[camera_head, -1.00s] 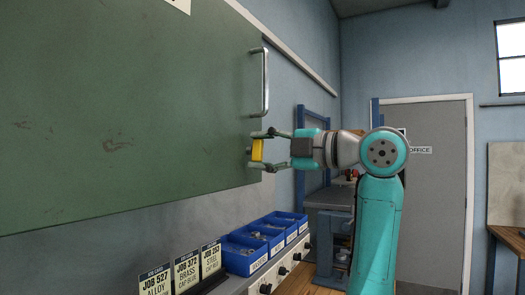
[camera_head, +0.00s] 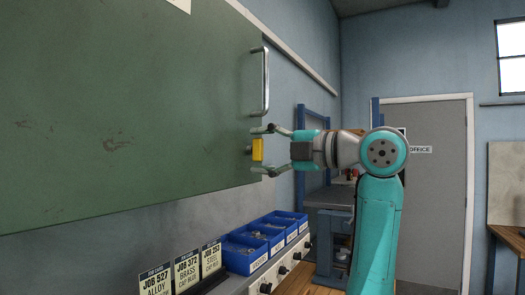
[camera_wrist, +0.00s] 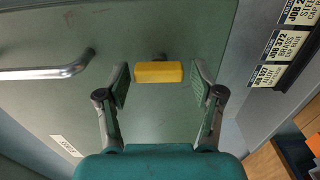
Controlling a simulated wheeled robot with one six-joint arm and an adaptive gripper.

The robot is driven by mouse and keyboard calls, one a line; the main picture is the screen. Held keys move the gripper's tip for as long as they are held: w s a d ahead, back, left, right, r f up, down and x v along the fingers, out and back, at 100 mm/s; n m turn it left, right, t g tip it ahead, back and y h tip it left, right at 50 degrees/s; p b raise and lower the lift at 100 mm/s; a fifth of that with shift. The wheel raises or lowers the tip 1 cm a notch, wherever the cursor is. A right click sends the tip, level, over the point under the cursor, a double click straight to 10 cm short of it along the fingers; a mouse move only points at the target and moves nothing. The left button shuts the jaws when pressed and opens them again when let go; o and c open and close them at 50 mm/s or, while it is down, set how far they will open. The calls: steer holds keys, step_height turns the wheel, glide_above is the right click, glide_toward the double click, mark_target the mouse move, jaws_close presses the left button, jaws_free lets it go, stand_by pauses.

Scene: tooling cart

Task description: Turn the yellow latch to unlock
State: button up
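The yellow latch (camera_head: 257,149) sits on the green panel (camera_head: 130,105), near its right edge and below the metal handle (camera_head: 266,84). In the head view the latch stands upright, in line with the handle; in the wrist view it is a yellow bar (camera_wrist: 158,72) lying crosswise. My gripper (camera_head: 260,150) is open, one finger above the latch and one below. The wrist view shows a gap between the latch and each finger of my gripper (camera_wrist: 159,80). The latch's mount is mostly hidden.
Blue bins (camera_head: 246,252) with small parts and job cards (camera_head: 187,271) stand on a ledge below the panel. The handle (camera_wrist: 45,72) shows at left in the wrist view. A grey door (camera_head: 440,190) is at the back right.

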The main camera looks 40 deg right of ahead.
stand_by(0.3)
steer(key=v, duration=1.2)
stand_by(0.3)
